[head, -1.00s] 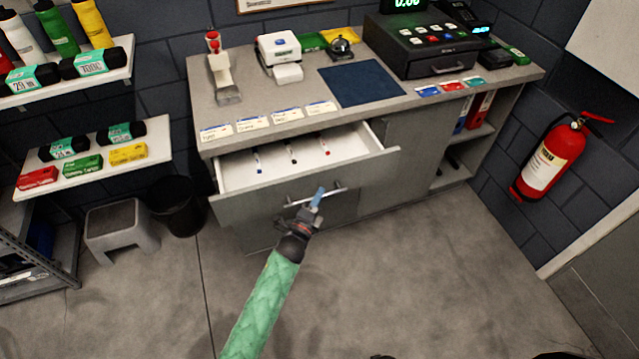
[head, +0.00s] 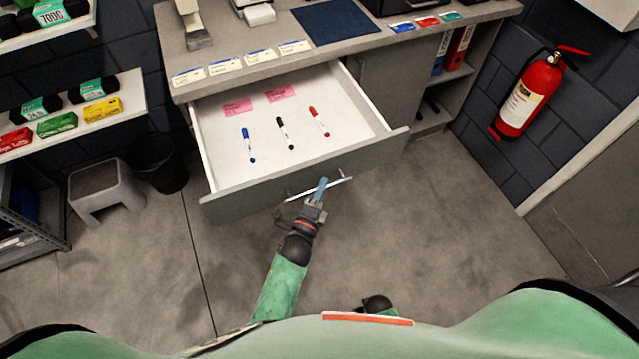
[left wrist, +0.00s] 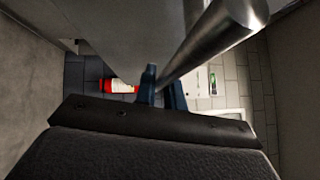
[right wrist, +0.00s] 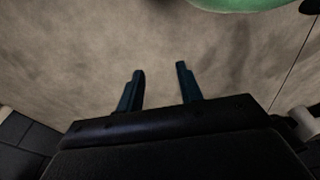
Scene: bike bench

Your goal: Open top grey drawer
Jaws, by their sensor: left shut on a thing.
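The top grey drawer (head: 305,177) is pulled far out from under the counter in the head view. Its white inside holds a blue marker (head: 248,145), a black marker (head: 285,132), a red marker (head: 319,121) and two pink notes (head: 280,92). My left gripper (head: 320,190) is shut on the drawer's metal bar handle (head: 338,182). The handle also shows close up in the left wrist view (left wrist: 215,38), between the blue fingers (left wrist: 162,88). My right gripper (right wrist: 160,90) is open and empty above bare floor in the right wrist view.
The counter top (head: 235,82) carries label cards and a dark blue mat (head: 336,21). A grey stool (head: 105,190) and a black bin (head: 158,162) stand left of the drawer. A red fire extinguisher (head: 530,95) hangs at right. Floor in front is clear.

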